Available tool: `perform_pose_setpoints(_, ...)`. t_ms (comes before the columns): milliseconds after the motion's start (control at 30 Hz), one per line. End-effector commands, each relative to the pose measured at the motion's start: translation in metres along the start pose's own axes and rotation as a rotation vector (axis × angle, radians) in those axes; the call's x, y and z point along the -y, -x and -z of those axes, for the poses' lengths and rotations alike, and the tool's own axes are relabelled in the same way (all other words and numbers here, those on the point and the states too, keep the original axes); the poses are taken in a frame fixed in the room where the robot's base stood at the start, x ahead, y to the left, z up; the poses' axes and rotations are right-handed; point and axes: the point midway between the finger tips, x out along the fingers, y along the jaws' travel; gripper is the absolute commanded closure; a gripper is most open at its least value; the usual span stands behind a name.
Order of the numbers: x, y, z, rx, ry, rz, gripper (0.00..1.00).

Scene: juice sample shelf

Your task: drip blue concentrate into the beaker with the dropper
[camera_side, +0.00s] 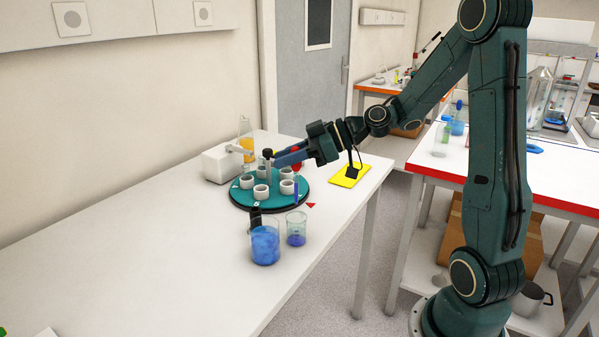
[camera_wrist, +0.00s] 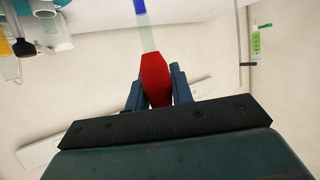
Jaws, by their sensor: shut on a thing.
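My gripper (camera_side: 284,157) is shut on the red bulb of the dropper (camera_side: 297,160), above the right part of the teal round stand. The dropper hangs with its blue-filled lower end (camera_side: 296,192) near the stand's right edge. In the wrist view the red bulb (camera_wrist: 155,80) sits between both fingers, with a clear tube and blue liquid beyond it. A larger glass vessel (camera_side: 265,243) with blue liquid stands at the front. A smaller glass (camera_side: 297,227) with some blue liquid stands to its right. I cannot tell which is the task's beaker.
The teal stand (camera_side: 238,198) carries several white cups (camera_side: 261,192) around a dark central post (camera_side: 267,160). Behind it are a white box (camera_side: 221,165) and an orange-filled cylinder (camera_side: 246,140). A yellow pad (camera_side: 349,175) lies to the right.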

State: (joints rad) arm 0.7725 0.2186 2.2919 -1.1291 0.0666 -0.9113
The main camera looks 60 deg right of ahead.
Motion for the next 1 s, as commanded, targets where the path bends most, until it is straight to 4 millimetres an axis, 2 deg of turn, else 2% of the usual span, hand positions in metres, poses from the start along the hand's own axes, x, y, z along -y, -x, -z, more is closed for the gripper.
perform_pose_setpoints(300, 0.000, -0.006, -0.015, 0.000, -0.002, 0.001, 0.86)
perform_pose_setpoints(767, 0.000, -0.008, -0.019, 0.000, 0.001, -0.001, 0.86)
perform_pose_setpoints(800, 0.000, -0.008, -0.019, 0.000, 0.001, -0.001, 0.79)
perform_pose_setpoints(900, 0.000, -0.008, -0.019, 0.000, 0.001, -0.001, 0.99)
perform_pose_setpoints(1000, 0.000, -0.008, -0.019, 0.000, 0.001, -0.001, 1.00)
